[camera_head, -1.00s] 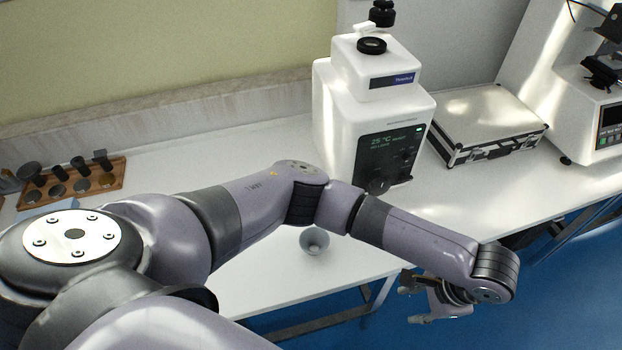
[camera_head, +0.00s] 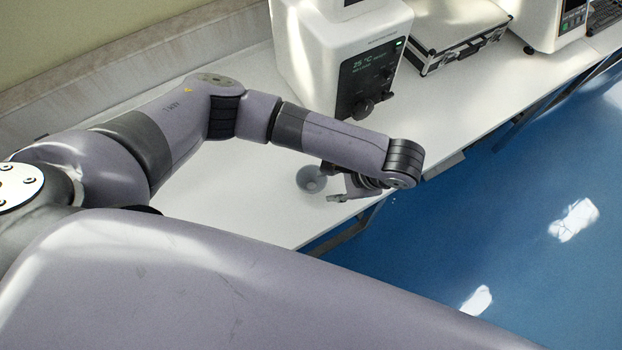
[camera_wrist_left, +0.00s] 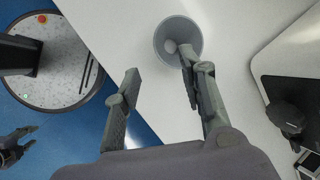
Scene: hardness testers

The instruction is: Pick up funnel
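A grey funnel (camera_head: 311,179) stands on the white table near its front edge, its wide round mouth facing up. My left gripper (camera_head: 331,184) is just right of it in the head view, fingers apart and empty. In the left wrist view, the funnel (camera_wrist_left: 169,28) lies past the fingertips of my left gripper (camera_wrist_left: 160,63). The right-hand finger overlaps the funnel's mouth in the picture; whether they touch I cannot tell. My right gripper (camera_wrist_left: 30,136) shows small at the left edge of the wrist view, over the floor, its fingers seemingly apart.
A white hardness tester (camera_head: 345,60) stands behind the funnel, with a knob on its dark front panel. A silver case (camera_head: 455,35) and another machine (camera_head: 545,22) are farther right. The table (camera_head: 250,205) around the funnel is clear. Blue floor lies beyond its front edge.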

